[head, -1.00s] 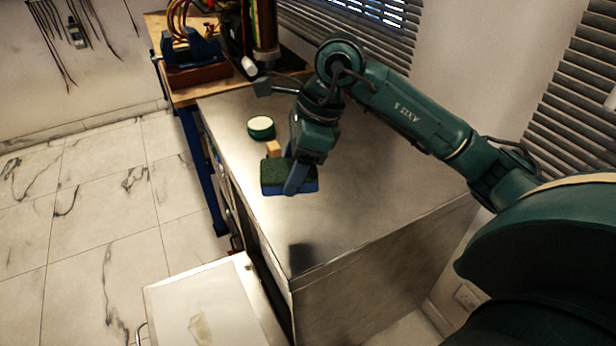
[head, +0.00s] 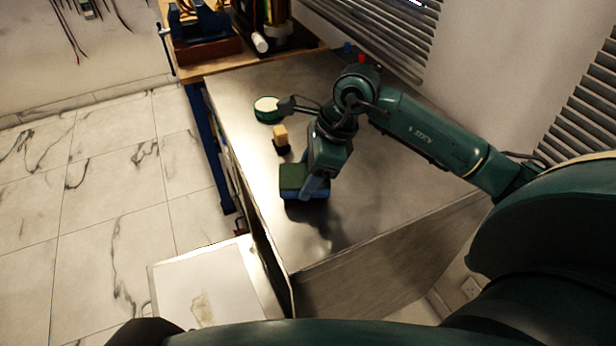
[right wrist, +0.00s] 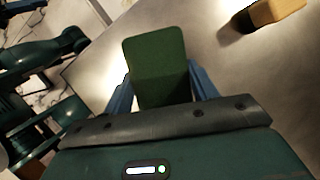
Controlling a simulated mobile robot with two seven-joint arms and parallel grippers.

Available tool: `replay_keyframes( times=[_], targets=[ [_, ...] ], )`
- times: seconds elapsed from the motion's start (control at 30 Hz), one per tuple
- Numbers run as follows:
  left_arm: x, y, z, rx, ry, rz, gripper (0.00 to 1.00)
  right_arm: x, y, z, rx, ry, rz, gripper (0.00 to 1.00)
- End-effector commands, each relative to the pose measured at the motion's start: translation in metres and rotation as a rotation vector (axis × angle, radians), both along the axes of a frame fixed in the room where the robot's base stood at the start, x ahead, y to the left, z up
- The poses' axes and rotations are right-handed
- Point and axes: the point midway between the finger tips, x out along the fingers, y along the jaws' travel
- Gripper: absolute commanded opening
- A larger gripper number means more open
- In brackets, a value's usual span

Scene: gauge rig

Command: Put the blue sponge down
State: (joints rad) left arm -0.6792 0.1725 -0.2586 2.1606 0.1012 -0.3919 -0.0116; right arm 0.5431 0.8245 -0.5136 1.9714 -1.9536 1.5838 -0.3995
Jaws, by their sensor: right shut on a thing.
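The blue sponge (head: 292,194) has a dark green scouring top and is over the metal worktop (head: 370,205). My right gripper (head: 313,188) is shut on it from above, a finger on either side. The sponge lies roughly level, with a dark reflection below and to its right; whether its underside touches the worktop I cannot tell. In the right wrist view the green face (right wrist: 155,65) shows between the two blue fingers, and the blue part is hidden. My left gripper is not in view.
A small wooden block with a dark base (head: 281,137) stands just behind the sponge. A round green-and-white item (head: 267,109) is farther back. A wooden bench with a blue vise (head: 205,24) adjoins at the back. The worktop to the front and right is clear.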

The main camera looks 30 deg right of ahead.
Motion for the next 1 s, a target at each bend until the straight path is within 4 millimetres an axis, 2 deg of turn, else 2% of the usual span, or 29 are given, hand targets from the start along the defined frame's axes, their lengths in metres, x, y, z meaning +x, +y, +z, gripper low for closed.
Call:
replay_keyframes(
  times=[0.1, 0.47, 0.5, 0.73, 1.0],
  targets=[
    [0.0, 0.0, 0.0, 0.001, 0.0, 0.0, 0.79, 0.0, 0.0, -0.015, 0.0, 0.002, 0.0, 0.34],
    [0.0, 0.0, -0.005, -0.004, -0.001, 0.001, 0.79, 0.0, 0.0, -0.021, -0.001, 0.0, 0.001, 0.34],
    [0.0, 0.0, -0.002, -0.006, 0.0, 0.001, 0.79, 0.0, 0.0, -0.019, -0.001, 0.0, 0.001, 0.61],
    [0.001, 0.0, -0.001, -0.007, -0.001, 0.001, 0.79, 0.0, 0.0, -0.018, 0.0, 0.0, 0.0, 0.8],
    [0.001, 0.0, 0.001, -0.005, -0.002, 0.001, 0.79, 0.0, 0.0, -0.016, 0.0, 0.0, 0.0, 0.8]
  ],
)
